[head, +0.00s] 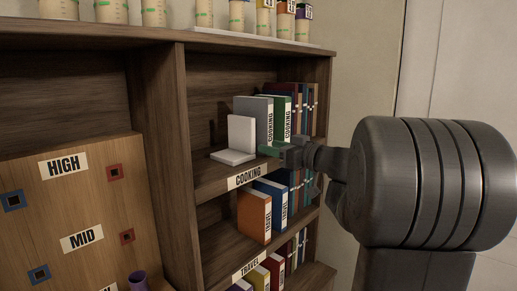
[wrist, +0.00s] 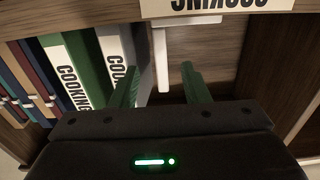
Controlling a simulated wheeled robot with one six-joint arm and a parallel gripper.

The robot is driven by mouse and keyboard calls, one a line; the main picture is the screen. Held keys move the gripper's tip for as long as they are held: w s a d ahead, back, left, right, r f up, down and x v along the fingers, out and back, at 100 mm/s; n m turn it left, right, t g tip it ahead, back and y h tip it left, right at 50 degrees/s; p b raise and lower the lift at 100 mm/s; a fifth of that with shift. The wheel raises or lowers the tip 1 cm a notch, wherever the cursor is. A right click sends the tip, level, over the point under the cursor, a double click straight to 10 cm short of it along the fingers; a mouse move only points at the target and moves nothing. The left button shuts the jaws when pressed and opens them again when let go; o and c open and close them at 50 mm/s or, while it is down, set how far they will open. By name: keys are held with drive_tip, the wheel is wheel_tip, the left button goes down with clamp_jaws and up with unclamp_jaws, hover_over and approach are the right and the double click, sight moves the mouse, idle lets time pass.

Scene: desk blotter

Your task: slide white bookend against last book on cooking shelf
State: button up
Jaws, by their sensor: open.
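The white bookend (head: 241,134) stands upright on the cooking shelf (head: 215,184), its flat base reaching left. To its right is the last cooking book, a grey one (head: 262,108), with a green one (head: 281,118) beyond. My gripper (head: 272,150) is at the shelf front, before the bookend and books. In the wrist view, which looks upside down, my open gripper (wrist: 161,82) has the bookend's upright plate (wrist: 161,58) showing between its fingers. The left finger overlaps the grey book (wrist: 118,52). Whether a finger touches the bookend is unclear. A narrow gap shows between plate and book.
More books (head: 308,108) fill the shelf's right end. The travel shelf below holds an orange book (head: 254,217) and others. A wooden divider (head: 171,130) bounds the shelf at left, with free room between it and the bookend. Jars stand on the top.

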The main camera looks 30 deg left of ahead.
sight(246, 152)
drive_tip(key=shift+v, duration=1.6)
drive_tip(key=shift+a, duration=0.15)
drive_tip(key=p+x, duration=0.2)
drive_tip(key=x, duration=1.1)
drive_tip(key=shift+a, duration=0.25)
drive_tip(key=shift+w, duration=0.1)
